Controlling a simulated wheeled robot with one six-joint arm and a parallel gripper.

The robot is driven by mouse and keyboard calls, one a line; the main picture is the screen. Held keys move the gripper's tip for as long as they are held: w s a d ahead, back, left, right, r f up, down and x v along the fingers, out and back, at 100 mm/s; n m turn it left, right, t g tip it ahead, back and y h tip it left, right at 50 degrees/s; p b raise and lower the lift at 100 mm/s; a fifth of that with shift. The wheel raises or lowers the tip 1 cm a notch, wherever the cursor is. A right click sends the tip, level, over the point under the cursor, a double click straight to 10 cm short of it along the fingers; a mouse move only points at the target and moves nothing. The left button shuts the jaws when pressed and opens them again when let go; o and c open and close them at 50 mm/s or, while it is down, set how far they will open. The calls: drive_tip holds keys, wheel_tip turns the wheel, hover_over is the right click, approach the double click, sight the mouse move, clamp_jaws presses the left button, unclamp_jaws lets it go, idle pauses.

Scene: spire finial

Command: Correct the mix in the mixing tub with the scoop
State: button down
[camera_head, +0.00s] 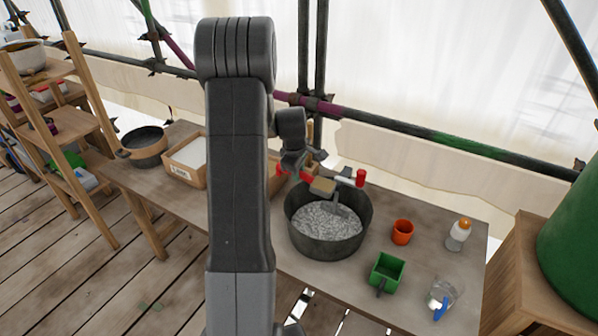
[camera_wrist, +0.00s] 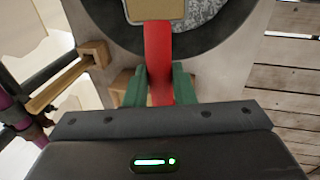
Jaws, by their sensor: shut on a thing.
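My gripper (camera_head: 294,168) is at the far left rim of the mixing tub. In the wrist view its green fingers (camera_wrist: 159,88) are shut on the red handle of the scoop (camera_wrist: 158,45). The scoop (camera_head: 322,187) is held above the dark round tub (camera_head: 298,232), apart from the mix. Its flat top shows tan, apparently a load inside it. The tub holds a lumpy grey mix (camera_head: 318,225) with a darker patch at its right. The tub rim also shows in the wrist view (camera_wrist: 204,47).
A green box-shaped container (camera_head: 387,268), an orange cup (camera_head: 402,232), a white bottle with an orange cap (camera_head: 459,234) and a clear vessel (camera_head: 440,296) stand right of the tub. A labelled box of white powder (camera_head: 188,160) and a dark pan (camera_head: 143,145) are left. My arm hides the bench's middle.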

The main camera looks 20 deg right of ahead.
drive_tip(key=shift+s+a+f+t, duration=0.1)
drive_tip(key=shift+a+t, duration=0.1)
drive_tip(key=shift+t, duration=0.1)
drive_tip(key=shift+s+t+h+p, duration=0.2)
drive_tip(key=shift+t+h+p, duration=0.1)
drive_tip(key=shift+h+p, duration=0.15)
drive_tip(key=shift+a+f+b, duration=0.1)
drive_tip(key=shift+f+b, duration=0.15)
drive_tip(key=shift+b, duration=0.45)
drive_tip(key=shift+h+b, duration=0.25)
drive_tip(key=shift+b, duration=0.9)
drive_tip(key=t+h+b, duration=0.1)
drive_tip(key=b, duration=0.7)
drive_tip(key=t+h+b, duration=0.1)
drive_tip(key=b, duration=0.7)
drive_tip(key=s+a+t+h+b, duration=0.1)
drive_tip(key=b, duration=0.8)
drive_tip(key=shift+s+a+f+t, duration=0.1)
drive_tip(key=shift+f+t, duration=0.15)
drive_tip(key=shift+t, duration=0.15)
drive_tip(key=t+h+b, duration=0.1)
drive_tip(key=b, duration=0.7)
drive_tip(key=m+t+h+b, duration=0.1)
drive_tip(key=b, duration=0.7)
drive_tip(key=f+t+h+b, duration=0.1)
drive_tip(key=h+b, duration=0.1)
drive_tip(key=b, duration=0.6)
drive_tip(key=shift+s+a, duration=0.35)
